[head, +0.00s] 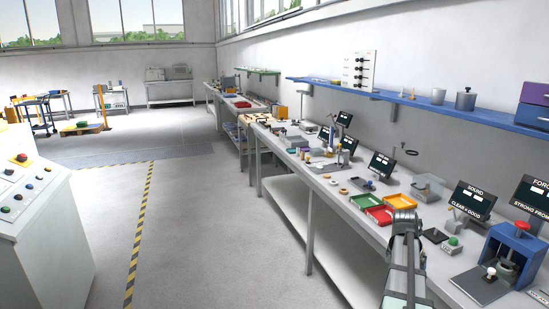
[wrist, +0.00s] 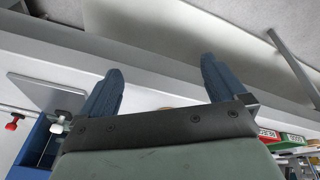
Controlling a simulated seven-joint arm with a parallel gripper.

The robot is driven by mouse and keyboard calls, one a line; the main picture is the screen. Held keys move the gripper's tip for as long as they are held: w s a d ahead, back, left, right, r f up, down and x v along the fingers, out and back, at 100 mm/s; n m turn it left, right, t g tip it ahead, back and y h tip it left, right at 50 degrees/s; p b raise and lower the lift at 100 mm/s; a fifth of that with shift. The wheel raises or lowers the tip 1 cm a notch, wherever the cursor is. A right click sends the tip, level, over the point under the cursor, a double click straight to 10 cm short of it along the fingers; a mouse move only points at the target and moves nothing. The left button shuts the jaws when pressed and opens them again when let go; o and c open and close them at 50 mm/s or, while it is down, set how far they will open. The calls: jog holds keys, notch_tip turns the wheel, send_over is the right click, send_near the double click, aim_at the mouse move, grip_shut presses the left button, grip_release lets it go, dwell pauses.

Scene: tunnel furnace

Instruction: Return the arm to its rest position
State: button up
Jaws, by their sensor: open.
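My gripper (wrist: 162,68) shows in the wrist view with its two blue fingers apart and nothing between them. Beyond the fingertips are grey and white surfaces, with no object close to them. In the head view my arm (head: 404,262) rises from the bottom edge at the front of the long workbench (head: 335,190). The fingers cannot be made out clearly there.
Near the arm on the bench are a red tray (head: 379,215), a green tray (head: 364,201), a yellow tray (head: 398,201) and a blue press (head: 510,250). Black display signs (head: 474,200) stand behind. Open floor (head: 205,230) lies left; a control console (head: 35,230) stands far left.

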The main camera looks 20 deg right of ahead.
jog(key=s+a+f+n+g+y, duration=0.3)
jog(key=a+f+n, duration=0.3)
jog(key=a+f, duration=2.4)
jog(key=s+a+f+n+g, duration=0.1)
jog(key=s+a+f+n, duration=0.1)
jog(key=s+a+f, duration=0.3)
jog(key=s+a+f+n+g, duration=0.1)
jog(key=s+a+f+n, duration=0.1)
jog(key=s+a+f, duration=0.3)
jog(key=s+a+f+n+g, duration=0.1)
jog(key=s+a+f+g, duration=0.1)
jog(key=s+a+f, duration=0.3)
jog(key=s+a, duration=0.4)
jog(key=s, duration=0.6)
jog(key=shift+s+a+f+n, duration=0.15)
jog(key=shift+a+f+n, duration=0.1)
jog(key=shift+n, duration=0.15)
